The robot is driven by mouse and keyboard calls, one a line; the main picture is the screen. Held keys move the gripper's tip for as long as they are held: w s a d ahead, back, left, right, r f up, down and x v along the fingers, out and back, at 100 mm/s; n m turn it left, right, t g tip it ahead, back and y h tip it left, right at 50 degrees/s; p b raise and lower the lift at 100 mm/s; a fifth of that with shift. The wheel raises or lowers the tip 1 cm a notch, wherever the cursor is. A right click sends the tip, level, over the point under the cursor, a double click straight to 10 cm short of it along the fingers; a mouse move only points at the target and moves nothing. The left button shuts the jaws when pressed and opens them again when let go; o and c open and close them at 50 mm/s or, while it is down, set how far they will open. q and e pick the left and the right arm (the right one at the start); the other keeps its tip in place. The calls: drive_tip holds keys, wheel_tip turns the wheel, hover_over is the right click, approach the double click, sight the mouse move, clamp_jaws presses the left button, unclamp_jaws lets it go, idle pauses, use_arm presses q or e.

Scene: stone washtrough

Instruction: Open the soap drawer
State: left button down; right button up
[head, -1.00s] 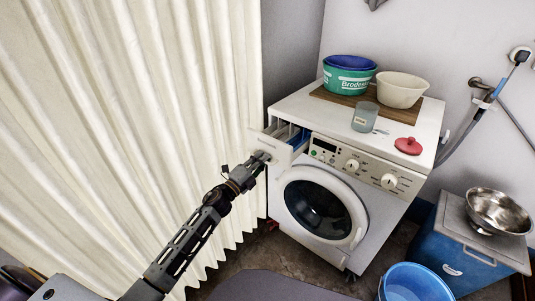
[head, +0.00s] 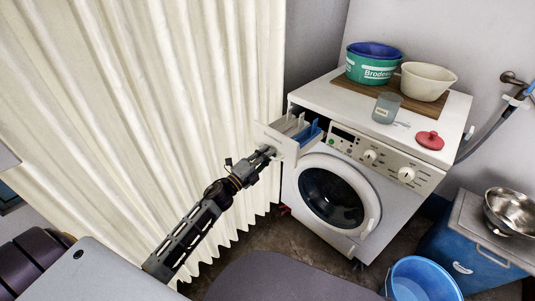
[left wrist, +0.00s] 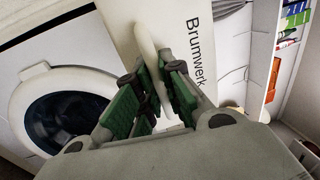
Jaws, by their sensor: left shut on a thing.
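The soap drawer (head: 275,138) sticks out of the upper left front of the white washing machine (head: 410,215). Its inside shows, with white compartments and a blue part. My left gripper (head: 266,153) is at the drawer's front, coming from the lower left. In the left wrist view the green-padded fingers (left wrist: 150,95) are closed around a thin white upright grip (left wrist: 148,45) on the drawer front, beside the lettering "Brumwerk". The fingers hide part of this grip. My right gripper is not in view.
A cream curtain (head: 130,110) hangs close along the left of my arm. On the machine top are a green tub (head: 370,70), a cream bowl (head: 427,82), a cup (head: 387,107) and a red lid (head: 430,140). A blue bucket (head: 422,280) stands on the floor at the right.

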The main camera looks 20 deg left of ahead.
use_arm(q)
drive_tip(key=c, duration=1.5)
unclamp_jaws()
drive_tip(key=shift+v, duration=5.95)
